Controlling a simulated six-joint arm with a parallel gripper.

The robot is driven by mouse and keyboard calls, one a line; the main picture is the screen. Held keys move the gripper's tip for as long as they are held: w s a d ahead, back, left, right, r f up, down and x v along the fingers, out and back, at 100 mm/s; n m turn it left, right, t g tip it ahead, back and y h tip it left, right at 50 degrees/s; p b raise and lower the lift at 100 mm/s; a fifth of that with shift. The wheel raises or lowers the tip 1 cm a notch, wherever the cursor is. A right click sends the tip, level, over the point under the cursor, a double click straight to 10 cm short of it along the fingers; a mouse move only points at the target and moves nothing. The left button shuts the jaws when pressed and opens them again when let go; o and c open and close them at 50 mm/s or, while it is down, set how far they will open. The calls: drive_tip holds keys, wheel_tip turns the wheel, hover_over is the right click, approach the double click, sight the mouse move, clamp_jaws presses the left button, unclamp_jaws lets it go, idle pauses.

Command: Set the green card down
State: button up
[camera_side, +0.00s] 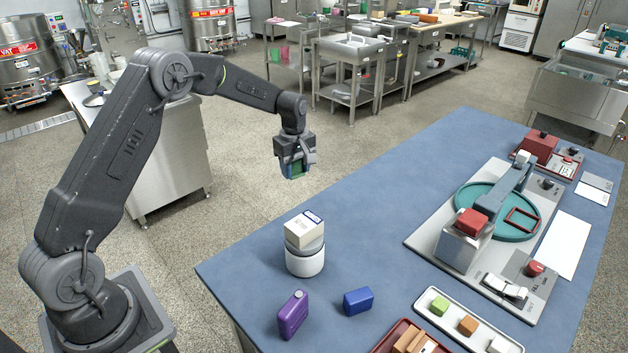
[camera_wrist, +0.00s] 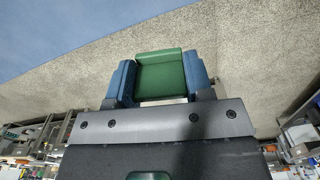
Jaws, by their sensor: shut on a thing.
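My gripper (camera_side: 297,166) is raised in the air in the side view, at the back left of the blue table (camera_side: 400,190). It is shut on the green card (camera_wrist: 161,75), a thick dark green piece. In the wrist view, the card sits between the two blue fingers (camera_wrist: 160,82). In the side view only a little of its green shows between the fingers. The card touches nothing else that I can see. Behind it in the wrist view is mostly speckled floor, with blue table at the upper left.
A white round container with a beige box (camera_side: 305,232) on top stands near the table's left edge. A purple bottle (camera_side: 293,313) and a blue box (camera_side: 358,301) are in front. The mill (camera_side: 490,215) and trays fill the right. The table's back left is clear.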

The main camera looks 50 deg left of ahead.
drive_tip(key=shift+s+d+r, duration=0.1)
drive_tip(key=shift+s+r, duration=0.1)
drive_tip(key=shift+r, duration=0.05)
drive_tip(key=s+d+n, duration=0.1)
drive_tip(key=d+n, duration=0.1)
drive_tip(key=d, duration=1)
hover_over(363, 247)
drive_tip(key=f, duration=0.6)
drive_tip(key=shift+a+f, duration=0.15)
drive_tip(key=shift+a, duration=0.1)
drive_tip(key=shift+d+f, duration=0.3)
drive_tip(key=shift+f, duration=1.85)
drive_tip(key=shift+f, duration=0.15)
drive_tip(key=o, duration=0.9)
